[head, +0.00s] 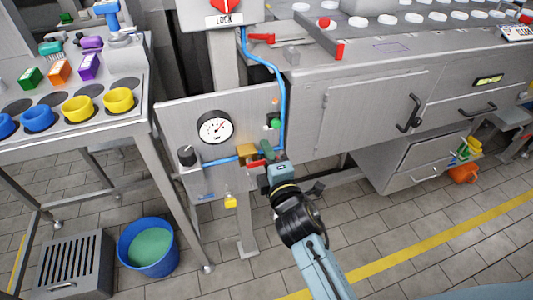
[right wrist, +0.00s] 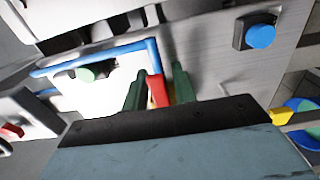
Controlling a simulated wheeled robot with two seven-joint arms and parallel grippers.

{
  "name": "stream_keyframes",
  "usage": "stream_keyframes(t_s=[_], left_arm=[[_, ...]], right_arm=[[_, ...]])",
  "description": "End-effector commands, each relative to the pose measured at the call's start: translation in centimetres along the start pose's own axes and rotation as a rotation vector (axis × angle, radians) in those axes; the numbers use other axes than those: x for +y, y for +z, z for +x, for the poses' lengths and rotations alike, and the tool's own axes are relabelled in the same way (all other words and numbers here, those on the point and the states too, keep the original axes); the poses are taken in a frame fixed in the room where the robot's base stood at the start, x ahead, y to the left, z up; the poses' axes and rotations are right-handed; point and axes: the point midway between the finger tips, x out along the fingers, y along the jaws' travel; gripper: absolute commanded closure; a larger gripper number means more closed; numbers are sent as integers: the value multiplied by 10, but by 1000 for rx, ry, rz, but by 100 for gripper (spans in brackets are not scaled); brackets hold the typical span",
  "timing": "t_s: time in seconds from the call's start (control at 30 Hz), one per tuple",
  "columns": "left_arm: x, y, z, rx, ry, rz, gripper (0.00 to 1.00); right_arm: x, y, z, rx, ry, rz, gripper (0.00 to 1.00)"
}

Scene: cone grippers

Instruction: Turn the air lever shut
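The air lever is a red handle (right wrist: 158,91) on the pipe panel (head: 180,120). In the right wrist view it stands between the two dark green fingers of my right gripper (right wrist: 159,88). The fingers are close together, one on each side of the lever, and look shut on it. In the head view my right gripper (head: 267,152) is at the right end of the blue pipe (head: 222,161), beside a brass block (head: 246,151). My left gripper is not in view.
A yellow padlock (head: 230,201) hangs below. A blue bucket (head: 147,247) stands on the floor.

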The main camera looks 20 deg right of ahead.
Motion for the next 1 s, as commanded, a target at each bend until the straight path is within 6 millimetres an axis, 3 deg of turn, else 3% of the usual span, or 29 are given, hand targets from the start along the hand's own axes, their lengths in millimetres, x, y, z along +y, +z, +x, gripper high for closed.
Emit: stream_keyframes(t_s=[0.03, 0.2, 0.57, 0.87, 1.0], left_arm=[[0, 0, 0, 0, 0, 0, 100], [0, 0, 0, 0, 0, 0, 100], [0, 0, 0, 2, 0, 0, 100], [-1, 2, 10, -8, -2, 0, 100], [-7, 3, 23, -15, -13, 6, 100]], right_arm=[[0, 0, 0, 0, 0, 0, 79], [0, 0, 0, 0, 0, 0, 100], [-2, 0, 0, -1, -2, 39, 100], [-11, -1, 0, -1, -3, 228, 100], [-16, -3, 0, -1, -3, 358, 100]])
